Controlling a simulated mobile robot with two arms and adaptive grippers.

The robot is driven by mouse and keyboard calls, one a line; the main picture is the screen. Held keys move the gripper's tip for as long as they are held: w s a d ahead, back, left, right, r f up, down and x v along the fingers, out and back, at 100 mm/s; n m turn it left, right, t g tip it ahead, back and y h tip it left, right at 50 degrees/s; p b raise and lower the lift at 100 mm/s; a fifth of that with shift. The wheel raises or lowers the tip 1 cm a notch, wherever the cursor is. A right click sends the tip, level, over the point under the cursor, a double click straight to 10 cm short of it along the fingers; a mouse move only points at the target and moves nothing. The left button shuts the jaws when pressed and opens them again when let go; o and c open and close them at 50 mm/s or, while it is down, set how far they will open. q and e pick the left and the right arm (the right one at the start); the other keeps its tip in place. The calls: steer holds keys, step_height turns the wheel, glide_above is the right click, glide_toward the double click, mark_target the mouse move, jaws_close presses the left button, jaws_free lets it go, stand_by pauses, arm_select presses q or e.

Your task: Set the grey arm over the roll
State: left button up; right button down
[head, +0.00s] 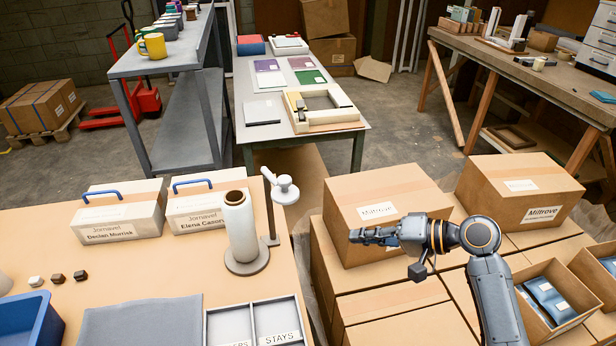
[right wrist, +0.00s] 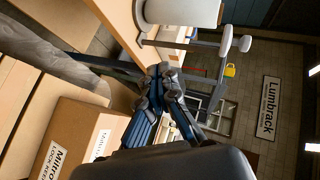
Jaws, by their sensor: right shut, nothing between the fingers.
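The white roll (head: 237,228) stands upright on a round grey base (head: 247,262) near the right edge of the left table. Beside it, on its right, rises a thin dark post (head: 270,215). The grey arm (head: 281,187), pale with a rounded end, sits at the top of the post, to the right of the roll and apart from it. In the right wrist view the arm (right wrist: 228,43) shows with pale knobs. My right gripper (head: 354,237) is shut and empty, right of the post, in front of a cardboard box; it also shows in the right wrist view (right wrist: 160,72). My left gripper is out of view.
Stacked cardboard boxes (head: 385,205) stand close around my right arm. Two white boxes with blue handles (head: 119,222) stand behind the roll on the left. A divided tray (head: 246,325), a grey mat (head: 140,322) and a blue bin (head: 28,320) lie at the front.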

steer(key=w+d+r+m+y, duration=0.1)
steer(key=w+r+y, duration=0.2)
steer(key=r, duration=0.8)
steer(key=shift+w+d+r+t+y, duration=0.3)
steer(key=shift+w+d+r, duration=0.1)
steer(key=shift+w, duration=0.55)
steer(key=s+p+x, duration=0.1)
steer(key=p+x, duration=0.2)
steer(key=x, duration=0.3)
steer(key=s+a+p+x, duration=0.1)
steer(key=p+x, duration=0.2)
steer(key=x, duration=0.4)
steer(key=shift+s+f, duration=0.25)
steer(key=shift+s, duration=0.05)
